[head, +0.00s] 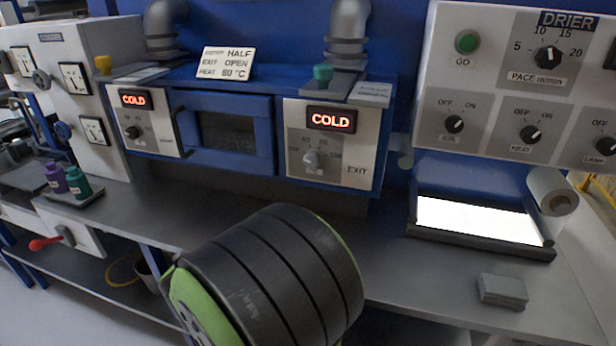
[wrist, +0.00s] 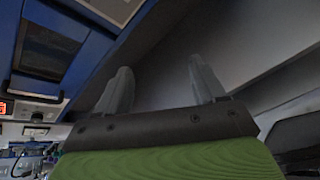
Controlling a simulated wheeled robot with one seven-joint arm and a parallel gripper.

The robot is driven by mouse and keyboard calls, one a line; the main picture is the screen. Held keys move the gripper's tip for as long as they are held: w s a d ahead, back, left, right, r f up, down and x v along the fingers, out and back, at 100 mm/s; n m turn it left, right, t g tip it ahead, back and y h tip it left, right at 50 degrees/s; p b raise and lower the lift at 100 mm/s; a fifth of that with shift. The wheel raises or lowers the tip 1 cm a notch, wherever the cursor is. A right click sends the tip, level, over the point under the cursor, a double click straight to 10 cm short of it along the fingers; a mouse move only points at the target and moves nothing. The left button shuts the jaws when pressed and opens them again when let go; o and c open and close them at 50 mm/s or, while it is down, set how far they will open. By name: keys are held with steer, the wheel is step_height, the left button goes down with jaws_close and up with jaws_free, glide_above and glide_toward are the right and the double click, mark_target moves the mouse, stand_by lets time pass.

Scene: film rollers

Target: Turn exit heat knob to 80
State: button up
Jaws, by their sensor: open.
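The exit heat knob (head: 312,159) is a grey knob on the grey dial plate of the right-hand panel (head: 357,148), marked EXIT, under a red COLD display (head: 331,119). Its exact setting is too small to read. A card (head: 225,62) on top reads ENTRY HALF, EXIT OPEN, HEAT 80 °C. My gripper shows in the wrist view (wrist: 162,88), with its two grey fingers apart and nothing between them. In the head view my dark, green-edged arm stands in front of the bench below the panel, and the fingers are hidden. The gripper is apart from the knob.
The left-hand panel has its own COLD display (head: 135,99) and a dark knob (head: 132,132). A blue-framed window (head: 228,135) lies between the panels. The drier panel (head: 513,75), a lit tray (head: 412,215) and a grey block (head: 503,291) are at right. Two bottles (head: 77,182) stand at left.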

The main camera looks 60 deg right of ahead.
mark_target(311, 163)
steer(key=d+r+n+h+p, duration=0.1)
steer(key=d+n+p, duration=0.2)
steer(key=d+p, duration=0.2)
steer(key=w+d+r+n+h+p, duration=0.1)
steer(key=d+r+n+h+p, duration=0.1)
steer(key=d+p, duration=0.3)
steer(key=w+d+r+n+h+p, duration=0.1)
steer(key=d+n+p, duration=0.2)
steer(key=d+p, duration=0.3)
steer(key=shift+w+d+r+n+h, duration=0.1)
steer(key=shift+d+n+h, duration=0.1)
steer(key=shift+d, duration=0.25)
steer(key=shift+w+d+r+n+h, duration=0.1)
steer(key=shift+d+n+h, duration=0.1)
steer(key=shift+d, duration=0.25)
steer(key=shift+d+f, duration=0.15)
steer(key=shift+d, duration=0.1)
steer(key=c, duration=1.1)
steer(key=shift+o, duration=0.2)
steer(key=shift+w, duration=0.1)
